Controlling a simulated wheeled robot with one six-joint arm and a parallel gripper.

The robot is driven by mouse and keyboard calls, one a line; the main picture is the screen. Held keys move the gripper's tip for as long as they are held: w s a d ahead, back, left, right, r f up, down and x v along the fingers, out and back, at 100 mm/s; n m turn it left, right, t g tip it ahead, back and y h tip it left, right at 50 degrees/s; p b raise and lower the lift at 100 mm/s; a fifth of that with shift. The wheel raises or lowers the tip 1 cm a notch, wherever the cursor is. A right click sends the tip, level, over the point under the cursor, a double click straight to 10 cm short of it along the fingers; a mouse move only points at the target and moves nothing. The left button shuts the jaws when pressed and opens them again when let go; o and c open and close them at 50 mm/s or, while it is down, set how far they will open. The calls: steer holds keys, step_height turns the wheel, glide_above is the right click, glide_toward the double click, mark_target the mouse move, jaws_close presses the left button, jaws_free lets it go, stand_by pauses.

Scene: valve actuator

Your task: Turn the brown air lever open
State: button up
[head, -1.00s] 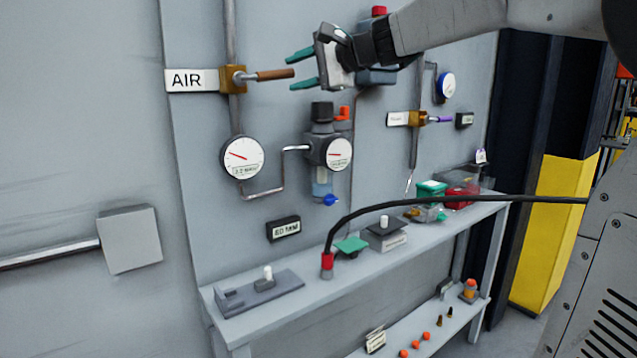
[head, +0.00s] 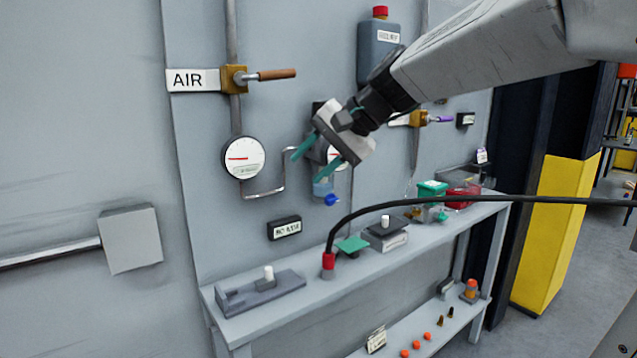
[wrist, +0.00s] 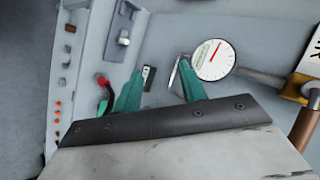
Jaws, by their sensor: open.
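The brown air lever (head: 276,74) sticks out to the right, roughly level, from the brass valve (head: 234,79) beside the AIR label (head: 192,80). In the wrist view the brown lever (wrist: 306,128) is at the right edge, outside the jaws. My gripper (head: 305,164) is open with its green fingers apart and nothing between them. It is below and to the right of the lever, clear of it, in front of the regulator, which it partly hides. The round gauge (head: 243,158) under the valve also shows in the wrist view (wrist: 213,60).
A shelf (head: 240,317) runs along the panel below, with a grey block, a red-ended black hose (head: 328,262) and small boxes. A second valve with a purple lever (head: 440,119) is to the right. A grey bottle (head: 378,50) hangs near my arm. The wall left of AIR is bare.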

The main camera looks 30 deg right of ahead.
steer(key=shift+n+g+h, duration=0.4)
steer(key=shift+n+g, duration=0.1)
steer(key=shift+g, duration=0.1)
steer(key=shift+s+a+f, duration=0.15)
steer(key=shift+s+f, duration=0.65)
steer(key=shift+s, duration=0.05)
steer(key=shift+s+a+f, duration=0.1)
steer(key=shift+s+f, duration=0.65)
steer(key=shift+s, duration=0.1)
